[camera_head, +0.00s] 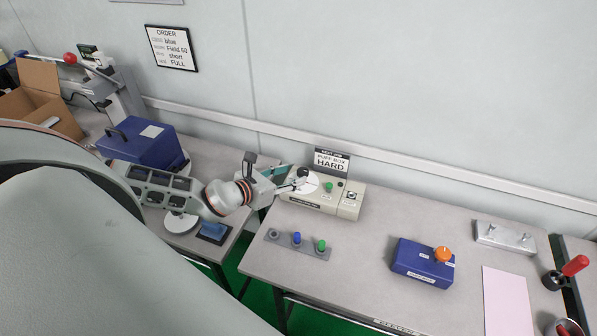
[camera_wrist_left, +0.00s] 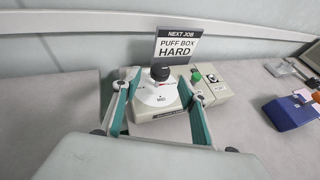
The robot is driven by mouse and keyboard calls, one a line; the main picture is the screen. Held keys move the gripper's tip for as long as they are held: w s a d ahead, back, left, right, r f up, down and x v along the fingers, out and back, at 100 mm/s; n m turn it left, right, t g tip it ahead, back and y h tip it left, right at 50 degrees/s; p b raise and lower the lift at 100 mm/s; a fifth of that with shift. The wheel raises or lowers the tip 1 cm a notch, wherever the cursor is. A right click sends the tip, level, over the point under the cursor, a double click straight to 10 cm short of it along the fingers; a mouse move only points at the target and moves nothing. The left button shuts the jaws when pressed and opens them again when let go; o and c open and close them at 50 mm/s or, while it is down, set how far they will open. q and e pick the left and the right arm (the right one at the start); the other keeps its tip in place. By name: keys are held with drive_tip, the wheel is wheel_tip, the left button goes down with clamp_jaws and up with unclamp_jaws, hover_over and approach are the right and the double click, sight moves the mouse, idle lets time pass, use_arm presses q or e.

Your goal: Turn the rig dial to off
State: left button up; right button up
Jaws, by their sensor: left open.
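The rig (camera_head: 322,203) is a beige box on the table, with a black dial knob (camera_head: 303,172) over a white marked disc. The dial knob also shows near the middle of the left wrist view (camera_wrist_left: 160,72), above the white disc (camera_wrist_left: 157,93). A green button (camera_head: 328,186) and a small switch panel (camera_head: 351,195) sit to its right. My left gripper (camera_head: 287,180) is open at the rig; in the left wrist view its two fingers (camera_wrist_left: 154,88) stand either side of the disc. I cannot read the dial's setting. My right gripper is not in view.
A sign reading PUFF BOX HARD (camera_head: 331,161) stands behind the rig. A button strip (camera_head: 309,249) lies in front. A blue box (camera_head: 413,262) with an orange knob stands to the right. Another blue case (camera_head: 150,145) is on the left table. Clear tabletop surrounds the rig's front right.

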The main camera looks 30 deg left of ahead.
sight(301, 173)
use_arm(q)
drive_tip(key=shift+x, duration=1.9)
drive_tip(key=c, duration=1.1)
drive_tip(key=shift+d+n+y, duration=0.15)
drive_tip(key=shift+n+y, duration=0.15)
